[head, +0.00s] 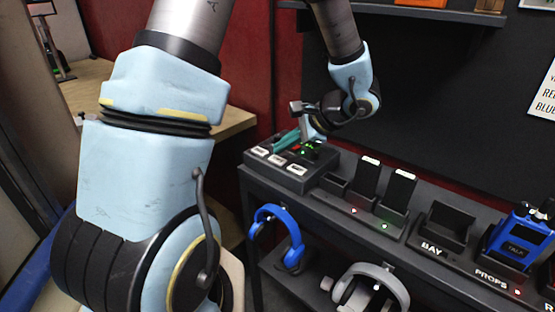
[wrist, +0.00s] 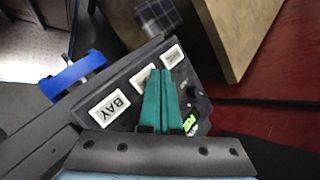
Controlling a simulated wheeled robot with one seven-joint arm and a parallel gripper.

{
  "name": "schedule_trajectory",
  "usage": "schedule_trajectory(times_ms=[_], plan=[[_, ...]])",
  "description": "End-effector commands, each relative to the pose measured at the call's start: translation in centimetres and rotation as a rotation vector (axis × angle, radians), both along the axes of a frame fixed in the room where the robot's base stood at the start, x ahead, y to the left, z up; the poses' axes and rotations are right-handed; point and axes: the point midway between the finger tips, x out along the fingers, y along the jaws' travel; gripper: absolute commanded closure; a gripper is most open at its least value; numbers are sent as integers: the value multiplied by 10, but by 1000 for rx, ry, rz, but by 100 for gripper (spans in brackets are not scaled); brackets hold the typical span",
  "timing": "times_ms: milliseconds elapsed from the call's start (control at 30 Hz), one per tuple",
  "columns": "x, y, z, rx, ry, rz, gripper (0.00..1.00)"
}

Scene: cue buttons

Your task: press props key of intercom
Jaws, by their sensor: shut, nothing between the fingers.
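The intercom (head: 290,183) is a dark box at the left end of the shelf, with a row of white keys and a green lit display. In the wrist view, the key (wrist: 110,107) nearest the left reads BAY. The middle key (wrist: 138,82) is partly hidden by my fingers, and its label is not readable. The far key (wrist: 172,55) has a label too blurred to read. My gripper (wrist: 161,74) is shut and empty, its teal fingertips over or beside the middle key. Contact cannot be told. In the head view my gripper (head: 281,144) is at the intercom's back side.
Right of the intercom are a charger with two upright units (head: 367,180), an empty BAY cradle (head: 445,225) and a blue radio (head: 520,240) in a dock marked PROPS. Blue headphones (head: 280,235) and grey headphones (head: 370,285) hang below. A wooden table (head: 225,125) stands left.

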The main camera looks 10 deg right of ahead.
Motion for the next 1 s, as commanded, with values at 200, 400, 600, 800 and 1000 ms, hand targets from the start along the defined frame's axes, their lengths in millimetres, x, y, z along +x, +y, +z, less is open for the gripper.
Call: schedule_trajectory(times_ms=[200,400,600,800,1000], plan=[[0,0,0,0,0,0,100],[0,0,0,0,0,0,100],[0,0,-2,0,0,0,100],[0,0,-9,0,-1,-1,100],[0,0,-8,0,-1,1,100]])
